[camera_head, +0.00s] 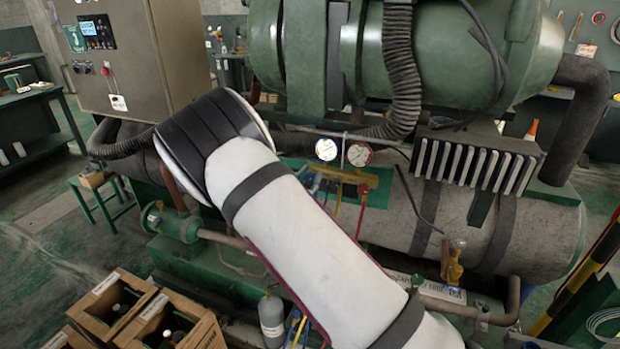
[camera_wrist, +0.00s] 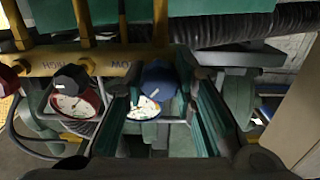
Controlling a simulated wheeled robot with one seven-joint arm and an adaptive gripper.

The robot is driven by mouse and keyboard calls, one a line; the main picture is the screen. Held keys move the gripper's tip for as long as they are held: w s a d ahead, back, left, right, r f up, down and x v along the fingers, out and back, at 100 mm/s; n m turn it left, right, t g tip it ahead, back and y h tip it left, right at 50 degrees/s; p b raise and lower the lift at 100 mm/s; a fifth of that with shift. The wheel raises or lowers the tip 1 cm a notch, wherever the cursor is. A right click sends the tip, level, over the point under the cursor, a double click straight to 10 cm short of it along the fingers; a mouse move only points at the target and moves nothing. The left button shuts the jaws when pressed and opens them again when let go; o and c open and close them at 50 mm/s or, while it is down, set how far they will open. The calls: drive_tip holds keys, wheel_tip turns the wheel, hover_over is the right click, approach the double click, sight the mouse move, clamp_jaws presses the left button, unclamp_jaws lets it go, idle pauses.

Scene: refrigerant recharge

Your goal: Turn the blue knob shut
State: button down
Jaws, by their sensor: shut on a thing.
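In the wrist view, the blue knob (camera_wrist: 159,80) is on the yellow manifold bar, near lettering that appears upside down and seems to read LOW. It has a white mark on its face. My gripper (camera_wrist: 162,88) has one finger on each side of the knob and is shut on it. The blue-rimmed gauge (camera_wrist: 143,108) shows partly behind the knob and fingers. In the head view, my arm hides the gripper, and I cannot make out the knob clearly. The blue-side gauge (camera_head: 326,150) shows just right of my arm.
A dark knob (camera_wrist: 71,79) with a white mark and a red-rimmed gauge (camera_wrist: 75,103) are left of my gripper in the wrist view. Hoses run from the manifold (camera_wrist: 110,57). Wooden crates (camera_head: 115,305) stand at the lower left of the head view; a grey cylinder (camera_head: 271,318) is beside them.

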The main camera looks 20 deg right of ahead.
drive_tip(key=m, duration=0.5)
drive_tip(key=shift+m, duration=0.3)
drive_tip(key=shift+m+p, duration=0.35)
drive_tip(key=shift+m, duration=1.85)
drive_tip(key=c, duration=1.3)
unclamp_jaws()
drive_tip(key=shift+s, duration=0.1)
drive_tip(key=v, duration=1.2)
